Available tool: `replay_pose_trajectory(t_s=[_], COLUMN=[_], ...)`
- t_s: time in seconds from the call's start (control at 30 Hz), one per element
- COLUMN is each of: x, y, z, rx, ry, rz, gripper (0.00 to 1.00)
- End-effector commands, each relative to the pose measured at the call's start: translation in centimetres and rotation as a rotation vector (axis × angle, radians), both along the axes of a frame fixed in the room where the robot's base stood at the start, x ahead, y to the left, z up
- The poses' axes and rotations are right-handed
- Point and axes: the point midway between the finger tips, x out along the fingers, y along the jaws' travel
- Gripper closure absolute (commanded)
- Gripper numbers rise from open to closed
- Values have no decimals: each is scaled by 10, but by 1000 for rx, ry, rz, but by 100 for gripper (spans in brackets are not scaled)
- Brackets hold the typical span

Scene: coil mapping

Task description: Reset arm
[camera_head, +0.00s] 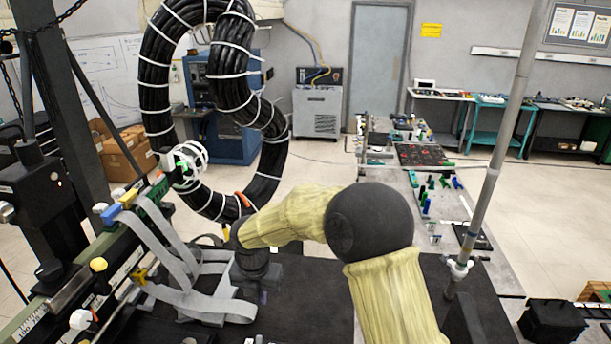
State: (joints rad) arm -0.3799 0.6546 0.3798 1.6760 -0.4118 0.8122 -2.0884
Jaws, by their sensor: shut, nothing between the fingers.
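My arm, in a pale yellow sleeve with a dark round elbow cover, reaches from the bottom right toward the left in the head view. It ends in a dark wrist, and my gripper (262,296) points down below it, small and dark against the black work surface. It is shut and empty. Its fingers are hard to make out. It is just right of several grey flat straps (205,300) and below the large black cable coil (156,85) bound with white ties. I cannot tell whether it touches the straps.
A rail fixture (60,300) with coloured clips and a dark post (48,90) stand at the left. A grey metal pole (503,130) rises on the right. Behind my arm, a long bench (385,178) holds small parts. A black box (551,322) is at lower right. Open floor lies beyond.

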Motion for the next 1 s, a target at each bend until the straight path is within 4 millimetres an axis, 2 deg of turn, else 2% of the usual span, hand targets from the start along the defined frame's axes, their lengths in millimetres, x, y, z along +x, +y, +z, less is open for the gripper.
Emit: replay_pose_trajectory(t_s=[0.17, 0.47, 0.77, 1.0], x=[-2, -22, -61, -105], y=[-34, -125, -210, -267], z=[-15, -45, -78, -110], rx=[22, 110, 233, 363], ry=[-8, -28, -46, -46], rz=[-245, -996, -1790, -2439], gripper=[100, 100, 100, 100])
